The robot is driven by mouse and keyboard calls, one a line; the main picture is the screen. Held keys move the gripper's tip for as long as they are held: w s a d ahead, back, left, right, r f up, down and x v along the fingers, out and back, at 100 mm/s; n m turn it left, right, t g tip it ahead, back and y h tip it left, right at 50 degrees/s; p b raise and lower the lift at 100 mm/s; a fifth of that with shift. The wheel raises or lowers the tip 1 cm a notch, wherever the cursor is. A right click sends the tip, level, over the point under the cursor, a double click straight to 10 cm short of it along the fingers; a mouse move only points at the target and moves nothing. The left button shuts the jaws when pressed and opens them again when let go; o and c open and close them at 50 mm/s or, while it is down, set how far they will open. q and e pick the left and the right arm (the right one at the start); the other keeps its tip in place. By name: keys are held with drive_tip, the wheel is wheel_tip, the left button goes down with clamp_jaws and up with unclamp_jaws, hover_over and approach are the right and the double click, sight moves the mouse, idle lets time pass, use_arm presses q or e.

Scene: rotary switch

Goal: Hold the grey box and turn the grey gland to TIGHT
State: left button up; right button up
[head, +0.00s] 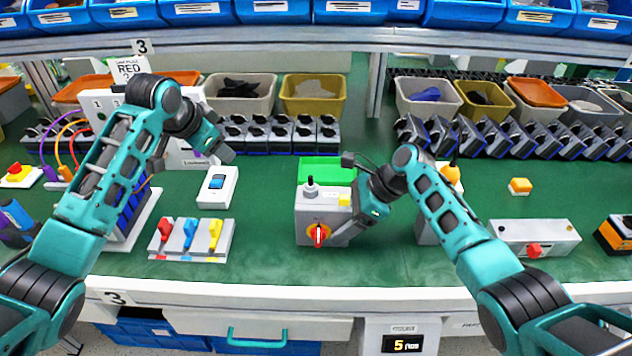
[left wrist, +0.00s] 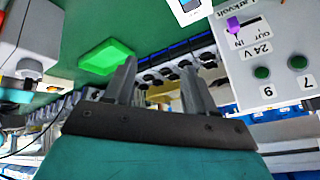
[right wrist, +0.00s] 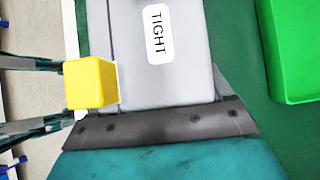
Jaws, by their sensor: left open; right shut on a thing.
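A yellow block (head: 345,199) sits by the box's top right. A green pad (head: 326,170) lies behind the box. A white switch (head: 217,187) and a plate with coloured levers (head: 190,240) stand left.

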use_arm(q)
drive_tip(key=s+d+r+m+g+h, duration=0.2)
drive_tip(key=d, duration=0.7)
drive_tip(key=r+m+g, duration=0.2)
hover_over(307, 185)
drive_tip(key=shift+s+a+h, duration=0.15)
drive_tip(key=shift+h, duration=0.25)
drive_tip(key=shift+f, duration=4.35)
clamp_jaws()
